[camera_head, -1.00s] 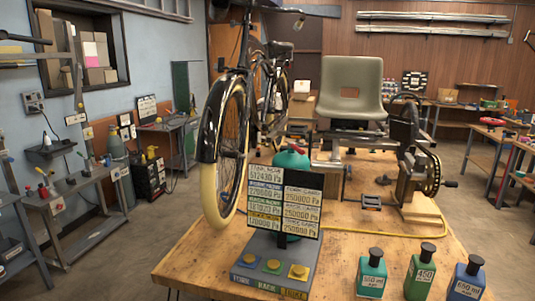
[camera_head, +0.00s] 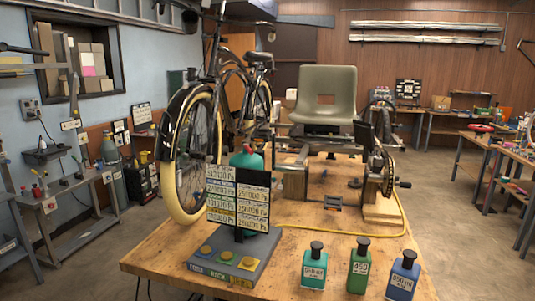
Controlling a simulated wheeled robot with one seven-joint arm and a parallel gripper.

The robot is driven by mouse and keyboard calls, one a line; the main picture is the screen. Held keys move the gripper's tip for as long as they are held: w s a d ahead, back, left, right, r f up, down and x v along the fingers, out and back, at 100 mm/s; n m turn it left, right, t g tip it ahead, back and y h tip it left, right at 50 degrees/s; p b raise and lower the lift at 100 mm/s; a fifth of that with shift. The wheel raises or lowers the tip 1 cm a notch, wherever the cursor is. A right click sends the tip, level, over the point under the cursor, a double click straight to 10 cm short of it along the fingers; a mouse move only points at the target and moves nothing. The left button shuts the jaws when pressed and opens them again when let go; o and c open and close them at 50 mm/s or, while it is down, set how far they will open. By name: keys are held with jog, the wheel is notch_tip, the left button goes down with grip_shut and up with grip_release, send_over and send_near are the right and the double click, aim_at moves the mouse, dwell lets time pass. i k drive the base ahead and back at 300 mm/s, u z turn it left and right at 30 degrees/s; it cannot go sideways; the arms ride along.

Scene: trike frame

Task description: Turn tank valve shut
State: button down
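A green rounded tank (camera_head: 246,161) stands on the wooden bench behind a sign board. A small red part, which may be its valve, sits on top of it (camera_head: 248,149). The board hides most of the tank, so I cannot tell how the valve is turned. A yellow hose (camera_head: 340,234) runs along the bench at the right. My gripper is not in view.
Teal (camera_head: 315,266), green (camera_head: 358,266) and blue (camera_head: 402,276) bottles stand at the bench's front right. A black bicycle (camera_head: 197,140) rises at the left, and a grey-green seat (camera_head: 324,94) stands behind. The floor at the right (camera_head: 450,210) is clear.

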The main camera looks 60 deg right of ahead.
aim_at(245, 146)
jog(key=z, duration=0.75)
jog(key=i, duration=0.55)
jog(key=u, duration=0.05)
